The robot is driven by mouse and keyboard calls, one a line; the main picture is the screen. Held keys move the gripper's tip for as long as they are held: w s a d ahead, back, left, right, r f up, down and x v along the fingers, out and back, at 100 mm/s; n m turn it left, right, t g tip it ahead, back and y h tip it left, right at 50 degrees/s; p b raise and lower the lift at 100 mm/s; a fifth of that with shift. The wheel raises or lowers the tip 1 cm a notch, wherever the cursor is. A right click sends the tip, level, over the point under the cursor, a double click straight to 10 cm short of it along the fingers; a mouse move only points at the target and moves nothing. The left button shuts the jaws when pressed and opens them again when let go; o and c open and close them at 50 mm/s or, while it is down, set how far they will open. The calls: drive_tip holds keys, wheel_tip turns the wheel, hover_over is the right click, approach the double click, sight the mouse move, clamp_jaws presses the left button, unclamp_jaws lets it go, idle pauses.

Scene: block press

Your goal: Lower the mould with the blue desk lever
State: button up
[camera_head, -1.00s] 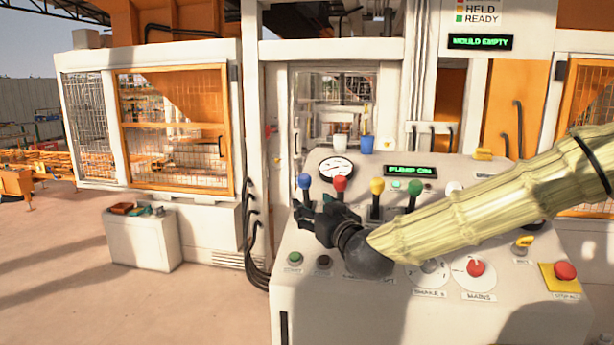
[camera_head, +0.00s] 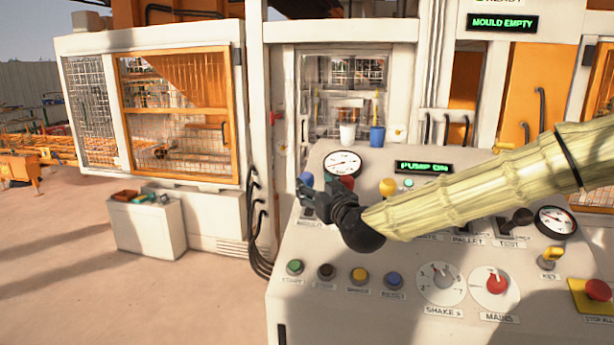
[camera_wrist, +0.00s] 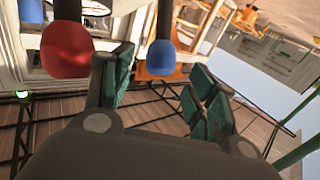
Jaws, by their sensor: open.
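The blue desk lever (camera_head: 305,180) is the leftmost lever on the sloping desk. Its blue knob (camera_wrist: 161,58) shows in the wrist view in the gap between my gripper's fingers, with no clear contact seen. My gripper (camera_head: 316,192) is open and empty beside this knob, covering most of the lever's stem in the head view. The red knob (camera_wrist: 65,52) is just outside the left finger, close to it. In the head view the red knob (camera_head: 346,182) is partly hidden behind my gripper. The mould is not clearly seen; a display (camera_head: 502,22) reads "MOULD EMPTY".
A gauge (camera_head: 342,163) and a "PUMP ON" display (camera_head: 423,167) are behind the levers. Buttons and dials line the front, with a red stop button (camera_head: 598,290) at right.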

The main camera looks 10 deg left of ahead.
sight(309, 181)
drive_tip(key=x, duration=0.2)
drive_tip(key=p+x, duration=0.1)
drive_tip(key=x, duration=0.1)
drive_tip(key=shift+a+r+p, duration=0.1)
drive_tip(key=shift+r+p, duration=0.15)
drive_tip(key=shift+p, duration=0.05)
drive_tip(key=shift+w+a+f, duration=0.2)
drive_tip(key=shift+w+a, duration=0.25)
drive_tip(key=shift+w, duration=0.3)
drive_tip(key=shift+r, duration=0.1)
drive_tip(key=shift+s, duration=0.1)
drive_tip(key=shift+c, duration=0.2)
clamp_jaws()
drive_tip(key=shift+f, duration=0.2)
